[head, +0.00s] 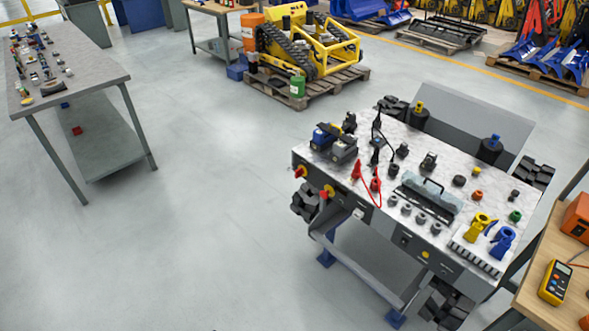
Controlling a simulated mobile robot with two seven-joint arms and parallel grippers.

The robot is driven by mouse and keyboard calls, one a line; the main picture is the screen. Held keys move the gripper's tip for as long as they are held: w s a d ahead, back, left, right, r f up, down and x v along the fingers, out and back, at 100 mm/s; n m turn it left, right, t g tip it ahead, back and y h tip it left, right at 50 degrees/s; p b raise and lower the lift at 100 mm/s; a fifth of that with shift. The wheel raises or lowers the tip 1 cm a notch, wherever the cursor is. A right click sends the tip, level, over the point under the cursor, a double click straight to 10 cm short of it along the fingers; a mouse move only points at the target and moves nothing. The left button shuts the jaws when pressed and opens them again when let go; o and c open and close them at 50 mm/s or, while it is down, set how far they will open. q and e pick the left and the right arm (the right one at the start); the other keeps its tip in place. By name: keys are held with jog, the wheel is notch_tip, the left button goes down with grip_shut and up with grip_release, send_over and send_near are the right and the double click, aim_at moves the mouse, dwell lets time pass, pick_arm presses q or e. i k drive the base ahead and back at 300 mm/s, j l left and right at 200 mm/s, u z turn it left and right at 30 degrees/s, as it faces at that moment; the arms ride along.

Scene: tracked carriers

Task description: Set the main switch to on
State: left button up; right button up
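A tracked carrier (365,218) with a light speckled top stands at the right. On its dark front face, near the left corner, are two red-and-yellow controls, an upper left one (300,171) and a lower right one (327,192). Farther right on this face are a small light fitting (358,213), a black rocker-like fitting (404,240) and a yellow round button (425,254). I cannot tell for sure which one is the main switch, and its setting is too small to read. Neither of my grippers is in view.
Red and black leads, a handled tray (428,199) and several small parts crowd the carrier's top. A wooden bench with a yellow multimeter (555,282) adjoins its right side. A grey table (70,75) stands at the left. The floor (205,215) between is clear.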

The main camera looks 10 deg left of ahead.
aim_at(299, 172)
jog(key=i+j+z, duration=0.1)
jog(key=j, duration=0.3)
jog(key=i+j, duration=0.25)
jog(key=j, duration=0.2)
jog(key=i+j+z, duration=0.15)
jog(key=j, duration=0.25)
jog(key=i+j+z, duration=0.1)
jog(key=j, duration=0.35)
jog(key=i+j+z, duration=0.1)
jog(key=i+j, duration=0.15)
jog(key=j, duration=0.25)
jog(key=i+j, duration=0.1)
jog(key=j, duration=0.35)
jog(key=i+j+z, duration=0.15)
jog(key=j, duration=0.3)
jog(key=i+j, duration=0.1)
jog(key=j, duration=0.25)
jog(key=i+j+z, duration=0.15)
jog(key=j, duration=0.5)
jog(key=i+j+z, duration=0.15)
jog(key=i+j, duration=0.15)
jog(key=i, duration=0.15)
